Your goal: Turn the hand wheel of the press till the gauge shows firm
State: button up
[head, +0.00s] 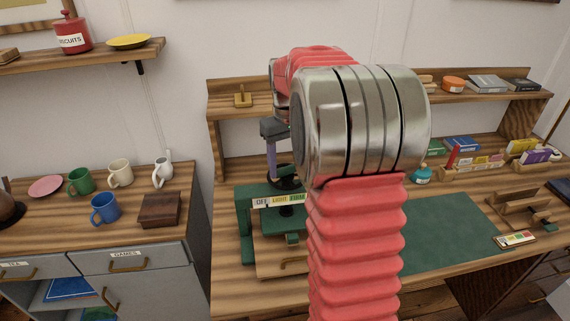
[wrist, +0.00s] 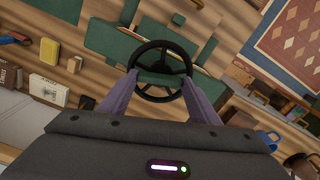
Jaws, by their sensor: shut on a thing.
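The green press (head: 244,222) stands on the wooden bench, left of my arm in the head view. Its black hand wheel (head: 284,184) is partly hidden by my gripper and arm. In the wrist view the wheel (wrist: 160,43) shows as a spoked ring. My gripper (head: 272,176) reaches down from above, its purple fingers on opposite sides of the wheel, shut on it. The gauge strip (head: 278,201) on the press front reads OFF, LIGHT and a partly covered third word over a green patch. I cannot make out where its pointer stands.
A green mat (head: 455,231) lies to the right of my arm. A side cabinet at left holds mugs (head: 105,208) and a dark wooden box (head: 160,209). A raised shelf (head: 233,112) runs along the back of the bench. A small card (head: 515,239) lies near the front right.

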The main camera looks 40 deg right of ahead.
jog(key=m, duration=0.3)
jog(key=shift+r+m, duration=0.1)
jog(key=shift+m, duration=0.3)
jog(key=shift+w+m, duration=0.1)
jog(key=shift+m, duration=1.7)
jog(key=o, duration=1)
jog(key=shift+o, duration=0.2)
notch_tip(320, 180, up, 14)
jog(key=shift+f, duration=0.2)
